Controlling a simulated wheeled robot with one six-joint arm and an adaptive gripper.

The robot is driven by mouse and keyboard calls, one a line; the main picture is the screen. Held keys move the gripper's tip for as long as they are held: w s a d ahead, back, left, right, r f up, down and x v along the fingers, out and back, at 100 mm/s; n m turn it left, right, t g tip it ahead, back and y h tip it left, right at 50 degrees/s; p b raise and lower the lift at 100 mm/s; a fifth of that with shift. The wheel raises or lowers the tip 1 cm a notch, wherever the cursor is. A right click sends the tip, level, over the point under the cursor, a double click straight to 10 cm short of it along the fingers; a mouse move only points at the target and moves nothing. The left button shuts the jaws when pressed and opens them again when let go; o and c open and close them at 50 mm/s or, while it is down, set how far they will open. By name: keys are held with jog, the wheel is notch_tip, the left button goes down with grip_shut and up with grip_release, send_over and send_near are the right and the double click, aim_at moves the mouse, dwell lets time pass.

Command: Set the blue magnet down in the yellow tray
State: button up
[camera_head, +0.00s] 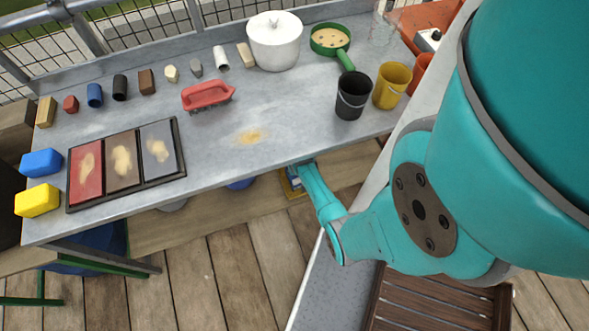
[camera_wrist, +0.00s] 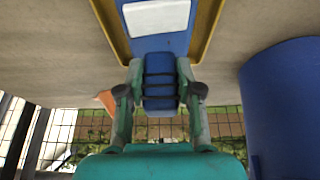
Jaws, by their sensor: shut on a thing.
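My gripper (camera_wrist: 160,92) is shut on the blue magnet (camera_wrist: 160,72), a dark blue block with dark bands, held between both fingers in the wrist view. Just beyond it is the yellow tray (camera_wrist: 208,30), seen as yellow rims on either side of a blue surface with a white patch. I cannot tell whether the magnet touches that surface. In the head view, my gripper (camera_head: 297,170) is at the grey table's front edge, its fingertips hidden. A small yellow and blue patch, likely the tray (camera_head: 289,184), shows below that edge.
The grey table (camera_head: 300,120) holds blocks, a red-handled brush (camera_head: 207,95), a white pot (camera_head: 274,42), a black bucket (camera_head: 352,96) and a yellow bucket (camera_head: 391,86). A wooden shelf (camera_head: 200,221) lies below it. A large blue cylinder (camera_wrist: 285,105) stands right of my gripper.

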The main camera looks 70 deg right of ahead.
jog(key=shift+f, duration=0.15)
jog(key=o, duration=1.1)
jog(key=shift+o, duration=0.2)
jog(key=v, duration=1.2)
jog(key=shift+a, duration=0.1)
